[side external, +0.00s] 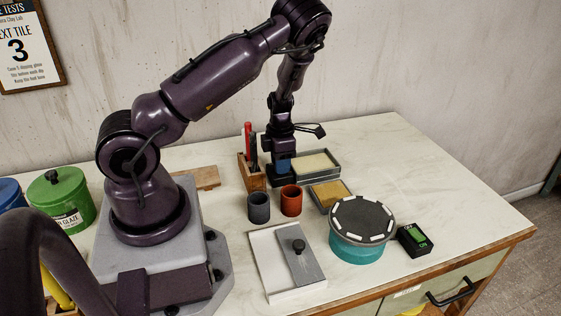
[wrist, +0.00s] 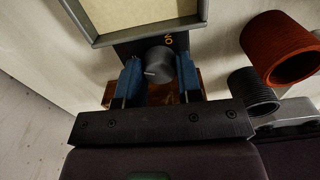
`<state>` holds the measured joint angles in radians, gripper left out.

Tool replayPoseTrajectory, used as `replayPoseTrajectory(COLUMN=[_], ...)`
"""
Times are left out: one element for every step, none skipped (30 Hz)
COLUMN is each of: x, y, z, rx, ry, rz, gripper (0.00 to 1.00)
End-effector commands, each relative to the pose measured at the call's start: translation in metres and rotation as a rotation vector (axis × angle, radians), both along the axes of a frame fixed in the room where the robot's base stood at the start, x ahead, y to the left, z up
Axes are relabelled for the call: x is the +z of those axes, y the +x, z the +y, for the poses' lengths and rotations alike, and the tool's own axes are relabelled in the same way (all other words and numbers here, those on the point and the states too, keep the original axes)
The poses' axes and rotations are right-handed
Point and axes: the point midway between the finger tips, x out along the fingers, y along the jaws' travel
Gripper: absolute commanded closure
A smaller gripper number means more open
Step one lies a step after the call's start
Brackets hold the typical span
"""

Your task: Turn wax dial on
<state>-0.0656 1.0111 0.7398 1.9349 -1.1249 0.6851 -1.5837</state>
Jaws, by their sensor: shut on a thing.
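The wax dial (wrist: 159,60) is a round dark grey knob with a short white mark, on a dark panel (wrist: 128,47) at the edge of the wax tray. In the side external view my gripper (side external: 284,166) reaches down at the left end of the wax tray (side external: 334,175), and hides the dial there.
A wooden holder (side external: 250,174) with pens stands close left of my gripper. A teal turntable (side external: 356,248) and a small black box (side external: 414,241) stand at the right.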

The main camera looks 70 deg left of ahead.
Motion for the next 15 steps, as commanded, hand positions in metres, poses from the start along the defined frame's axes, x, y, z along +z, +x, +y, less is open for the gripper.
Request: replayPoseTrajectory(x=[0.0003, 0.0005, 0.0006, 0.0007, 0.0005, 0.0004, 0.0004, 0.0005, 0.0005, 0.0004, 0.0004, 0.0004, 0.0004, 0.0004, 0.0004], y=[-0.0003, -0.0003, -0.0001, -0.0002, -0.0004, -0.0003, -0.0003, -0.0004, -0.0004, -0.0004, -0.0005, -0.0005, -0.0005, -0.0005, -0.0005], z=[0.0001, 0.0002, 0.0001, 0.0004, 0.0003, -0.0001, 0.0001, 0.0003, 0.0003, 0.0002, 0.0002, 0.0002, 0.0002, 0.0002, 0.0002], rx=[-0.034, -0.062, -0.106, -0.137, -0.166, -0.2, -0.217, -0.232, -0.243, -0.247, -0.248, -0.247, -0.247, -0.246, -0.246], ry=[-0.003, -0.003, -0.003, -0.002, -0.003, -0.003, -0.002, -0.001, -0.001, -0.001, -0.001, -0.001, -0.001, -0.001, -0.001], rz=[-0.001, -0.002, -0.002, -0.002, -0.002, -0.001, -0.001, -0.001, -0.001, 0.0, 0.0, 0.0, 0.0, 0.0, 0.0], gripper=[0.91, 0.91, 0.91, 0.91, 0.91, 0.91, 0.91, 0.91, 0.91, 0.91, 0.91, 0.91, 0.91, 0.91, 0.91])
